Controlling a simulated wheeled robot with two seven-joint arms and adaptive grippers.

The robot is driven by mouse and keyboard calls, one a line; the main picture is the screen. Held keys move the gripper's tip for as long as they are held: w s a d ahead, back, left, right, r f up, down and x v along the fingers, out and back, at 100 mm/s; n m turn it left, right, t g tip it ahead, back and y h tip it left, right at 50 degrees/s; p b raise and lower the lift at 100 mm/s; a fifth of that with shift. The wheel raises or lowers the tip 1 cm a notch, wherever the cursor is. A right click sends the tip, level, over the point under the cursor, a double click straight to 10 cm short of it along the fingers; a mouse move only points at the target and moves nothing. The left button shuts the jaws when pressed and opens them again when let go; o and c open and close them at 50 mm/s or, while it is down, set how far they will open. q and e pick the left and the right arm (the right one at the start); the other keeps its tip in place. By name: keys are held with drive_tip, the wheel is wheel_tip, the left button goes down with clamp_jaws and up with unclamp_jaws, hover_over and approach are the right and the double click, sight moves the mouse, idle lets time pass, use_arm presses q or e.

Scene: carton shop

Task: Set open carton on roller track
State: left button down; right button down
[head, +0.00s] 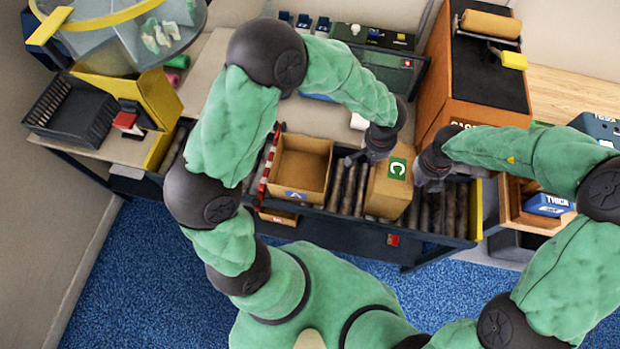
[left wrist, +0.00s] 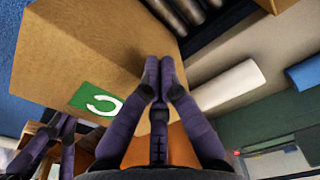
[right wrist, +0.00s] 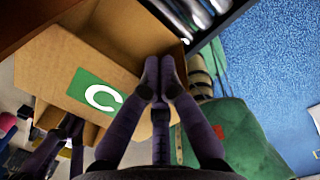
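A brown carton with a green C label (head: 388,200) is at the middle of the roller track (head: 440,212), between my grippers. I cannot tell whether it rests on the rollers or is just above them. An open carton with a blue A label (head: 300,166) sits left of it, its open top up and its inside empty. My left gripper (head: 362,158) is at the C carton's upper left, fingertips together (left wrist: 160,64) close to its wall. My right gripper (head: 424,178) is at its right side, fingertips also together (right wrist: 158,68). Contact is unclear in both.
An orange machine with a dark top (head: 487,70) stands behind right. A black crate (head: 75,112) is at the left. A red-and-white striped bar (head: 268,165) is beside the A carton. A box with blue packs (head: 547,204) is at the right. Rollers right of the C carton are bare.

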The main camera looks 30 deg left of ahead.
use_arm(q)
drive_tip(key=c, duration=1.5)
unclamp_jaws()
drive_tip(key=shift+a, duration=0.65)
use_arm(e)
drive_tip(key=shift+d+f, duration=0.1)
drive_tip(key=shift+d, duration=0.5)
drive_tip(key=c, duration=1.5)
unclamp_jaws()
use_arm(q)
wheel_tip(320, 180, up, 12)
drive_tip(key=shift+s, duration=0.4)
use_arm(e)
wheel_tip(320, 180, up, 12)
drive_tip(key=s, duration=0.1)
use_arm(q)
drive_tip(key=shift+s+f, duration=0.1)
use_arm(e)
drive_tip(key=shift+s+f, duration=0.1)
